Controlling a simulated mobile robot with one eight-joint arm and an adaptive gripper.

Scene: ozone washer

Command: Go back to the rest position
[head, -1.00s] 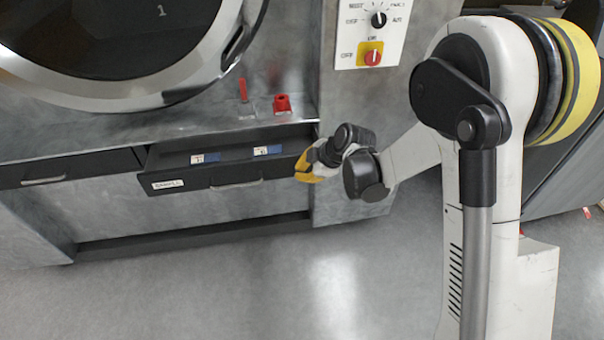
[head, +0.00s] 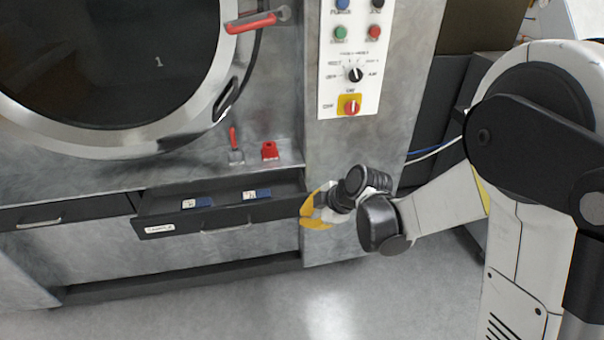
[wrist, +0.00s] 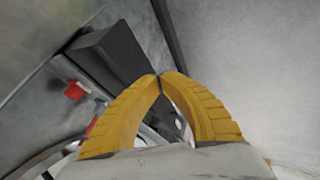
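My gripper (head: 316,207) has yellow fingers and is just right of the open drawer's right end in the head view. In the wrist view its two curved fingers (wrist: 160,76) meet at the tips with nothing held between them; a gap shows between their lower parts. My arm is bent and reaches left toward the machine from the right side of the head view.
The open drawer (head: 222,224) holds blue-and-white items (head: 197,202). A red block (head: 269,150) and a red-handled tool (head: 234,146) sit on the ledge above. A control panel (head: 350,60) is at upper right. Grey floor (head: 200,305) in front is clear.

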